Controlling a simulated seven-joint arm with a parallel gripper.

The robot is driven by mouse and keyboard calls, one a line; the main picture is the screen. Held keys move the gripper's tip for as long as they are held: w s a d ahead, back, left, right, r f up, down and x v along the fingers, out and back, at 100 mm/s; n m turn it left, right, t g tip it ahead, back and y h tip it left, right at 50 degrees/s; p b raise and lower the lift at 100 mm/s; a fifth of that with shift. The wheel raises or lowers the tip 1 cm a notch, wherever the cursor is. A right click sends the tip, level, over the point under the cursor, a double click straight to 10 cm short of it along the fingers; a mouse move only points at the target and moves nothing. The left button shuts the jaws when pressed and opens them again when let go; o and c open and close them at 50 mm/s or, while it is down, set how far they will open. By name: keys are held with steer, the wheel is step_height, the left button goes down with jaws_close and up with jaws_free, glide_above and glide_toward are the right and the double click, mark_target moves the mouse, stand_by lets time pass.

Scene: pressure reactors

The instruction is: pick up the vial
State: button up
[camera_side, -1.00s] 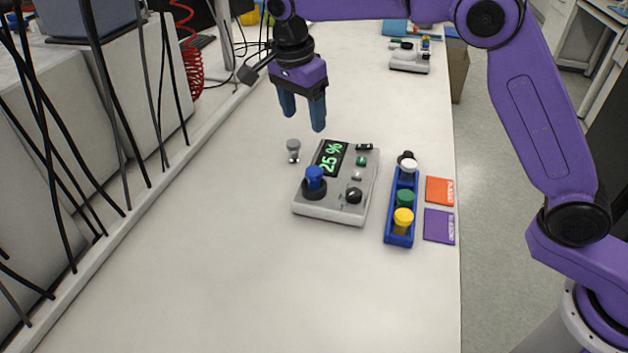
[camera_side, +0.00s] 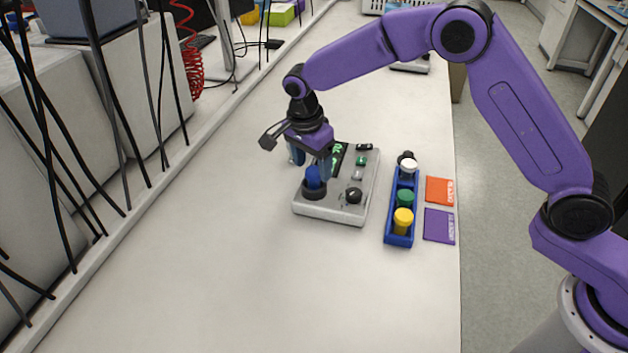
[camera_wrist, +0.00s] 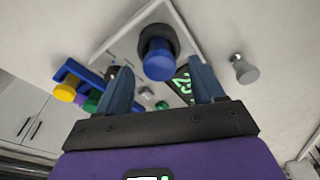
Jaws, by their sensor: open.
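A vial with a blue cap (camera_side: 313,177) stands in the dark round socket of the grey reactor box (camera_side: 333,211). It also shows in the wrist view (camera_wrist: 158,60), centred between the fingers. My gripper (camera_side: 314,168) is open and points down at this blue cap, with one finger toward either side. In the wrist view the fingertips (camera_wrist: 160,66) flank the cap with gaps; I cannot tell exactly how far down they reach. A grey-capped vial (camera_wrist: 244,68) stands alone on the table beside the reactor; in the side view it is mostly hidden behind my gripper.
The table (camera_side: 250,280) is clear in front. Cables hang at the left.

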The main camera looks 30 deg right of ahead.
mark_target(314, 182)
steer(key=shift+w+d+f, duration=0.1)
steer(key=shift+d+f, duration=0.05)
steer(key=shift+f, duration=0.6)
steer(key=shift+d+f, duration=0.1)
steer(key=shift+f, duration=0.6)
steer(key=c, duration=1.2)
